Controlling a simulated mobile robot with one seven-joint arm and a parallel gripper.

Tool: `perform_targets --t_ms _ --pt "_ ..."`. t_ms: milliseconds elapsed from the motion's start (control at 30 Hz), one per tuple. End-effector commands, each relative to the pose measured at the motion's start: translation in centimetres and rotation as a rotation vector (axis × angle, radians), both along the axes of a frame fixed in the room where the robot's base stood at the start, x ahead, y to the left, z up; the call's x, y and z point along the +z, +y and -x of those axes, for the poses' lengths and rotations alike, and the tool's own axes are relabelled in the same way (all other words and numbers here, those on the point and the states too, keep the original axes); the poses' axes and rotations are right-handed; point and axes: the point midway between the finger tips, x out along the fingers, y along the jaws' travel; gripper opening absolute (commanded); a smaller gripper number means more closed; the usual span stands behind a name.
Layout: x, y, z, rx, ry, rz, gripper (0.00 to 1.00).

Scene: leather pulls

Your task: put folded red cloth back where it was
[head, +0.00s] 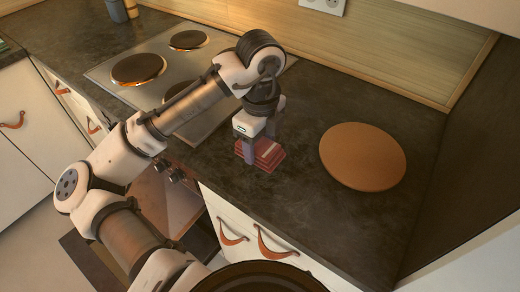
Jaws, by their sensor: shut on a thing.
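The folded red cloth (268,157) is a small square stack of red layers on or just above the dark countertop, right of the stove. My gripper (260,150) points down and is shut on the cloth, with a finger in front of its near left side. The arm reaches in from the lower left. Whether the cloth touches the counter cannot be told, and part of it is hidden behind the gripper.
A round orange-brown board (362,156) lies on the counter to the right. The stove (130,100) with several hotplates is to the left. White drawers (240,225) with leather pulls are below the front edge. Dark counter (345,225) is clear in front of the board.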

Motion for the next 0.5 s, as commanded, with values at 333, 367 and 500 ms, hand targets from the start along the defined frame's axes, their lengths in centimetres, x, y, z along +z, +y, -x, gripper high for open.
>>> perform_targets --t_ms 333,367,500 --pt "-3.0 0.0 0.0 0.000 0.000 0.000 0.37" --pt "-3.0 0.0 0.0 0.000 0.000 0.000 0.37" --pt "-3.0 0.0 0.0 0.000 0.001 0.001 0.37"
